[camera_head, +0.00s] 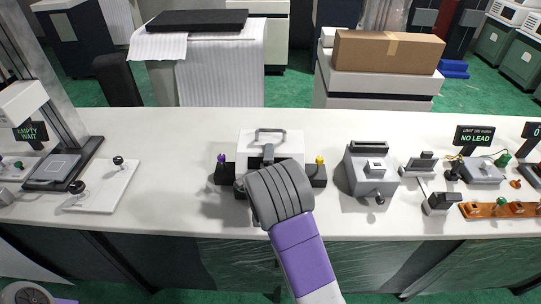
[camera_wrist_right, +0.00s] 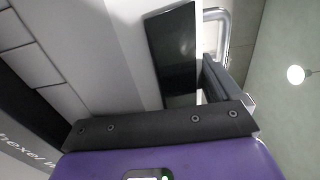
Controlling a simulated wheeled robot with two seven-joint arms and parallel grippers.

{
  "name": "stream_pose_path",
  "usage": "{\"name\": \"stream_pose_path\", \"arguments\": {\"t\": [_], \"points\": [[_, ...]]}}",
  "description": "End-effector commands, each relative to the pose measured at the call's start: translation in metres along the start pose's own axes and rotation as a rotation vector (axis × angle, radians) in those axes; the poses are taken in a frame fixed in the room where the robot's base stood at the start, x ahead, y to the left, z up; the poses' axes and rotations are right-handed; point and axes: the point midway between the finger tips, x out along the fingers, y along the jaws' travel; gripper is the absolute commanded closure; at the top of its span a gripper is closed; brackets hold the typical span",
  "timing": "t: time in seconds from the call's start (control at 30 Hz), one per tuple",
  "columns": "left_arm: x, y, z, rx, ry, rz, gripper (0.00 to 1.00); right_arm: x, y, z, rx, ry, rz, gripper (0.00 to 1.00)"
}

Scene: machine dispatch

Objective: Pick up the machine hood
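The machine hood (camera_head: 289,144) is a white box with a grey loop handle (camera_head: 269,131) on top, at the middle of the counter. My right arm reaches in from the bottom and covers its lower front. My right gripper (camera_head: 268,153) is at the hood beside the handle, its fingers mostly hidden behind my grey wrist. In the right wrist view, dark finger parts (camera_wrist_right: 221,80) are close to the pale handle loop (camera_wrist_right: 219,32). I cannot tell whether they grip it. My left gripper is not in view.
Dark blocks with a purple knob (camera_head: 221,158) and a yellow knob (camera_head: 320,160) flank the hood. A grey device (camera_head: 370,170) stands to the right, and a white plate with black knobs (camera_head: 105,188) to the left.

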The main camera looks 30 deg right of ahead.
Motion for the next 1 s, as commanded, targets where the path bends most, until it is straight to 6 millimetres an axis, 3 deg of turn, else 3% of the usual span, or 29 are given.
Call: {"name": "stream_pose_path", "arguments": {"t": [0.03,0.37,0.67,1.0], "points": [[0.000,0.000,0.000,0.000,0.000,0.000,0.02,0.000,0.000,0.000,0.000,0.000,0.000,0.21],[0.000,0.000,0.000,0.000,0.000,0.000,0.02,0.000,0.000,0.000,0.001,0.000,0.000,0.72],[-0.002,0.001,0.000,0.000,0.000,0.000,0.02,0.000,-0.008,0.000,0.004,0.000,-0.007,0.72],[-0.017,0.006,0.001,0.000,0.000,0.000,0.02,0.000,-0.069,0.000,0.009,0.000,-0.010,0.72]]}}
